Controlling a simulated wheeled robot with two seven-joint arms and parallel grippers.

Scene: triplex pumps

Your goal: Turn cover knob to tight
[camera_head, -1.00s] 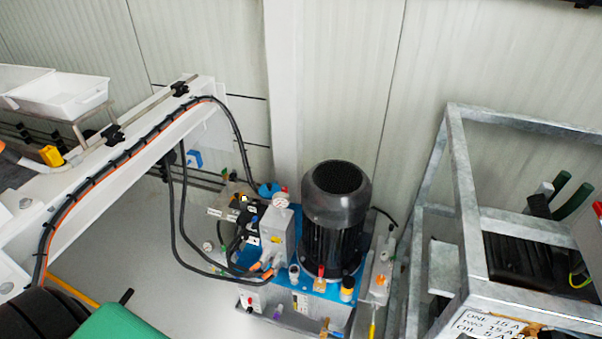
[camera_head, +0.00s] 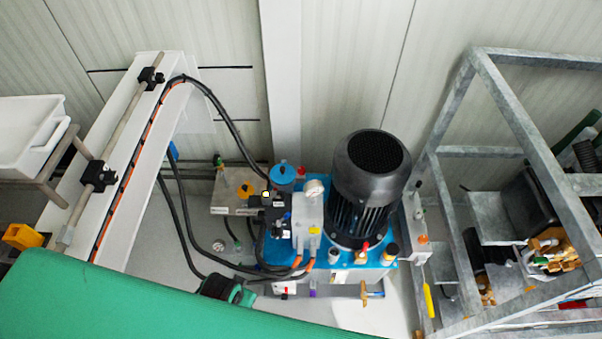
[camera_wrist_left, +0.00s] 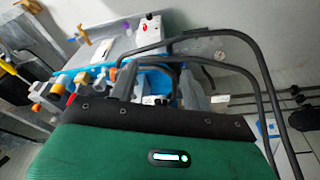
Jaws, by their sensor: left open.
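The pump unit has a blue top plate (camera_head: 345,257), a black motor (camera_head: 372,180) and a grey block with a gauge (camera_head: 314,188). I cannot tell which is the cover knob. My left gripper (camera_head: 228,290) is at the front left of the unit, partly hidden by my green arm. In the wrist view its grey fingers (camera_wrist_left: 158,85) are apart, facing the unit, with nothing clearly held.
Black hoses (camera_head: 178,225) loop left of the unit and cross close to the fingers in the wrist view. A galvanised frame (camera_head: 515,100) stands on the right. A white beam (camera_head: 125,150) and white tray (camera_head: 28,135) are on the left. A yellow-handled tool (camera_head: 428,300) hangs beside the frame.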

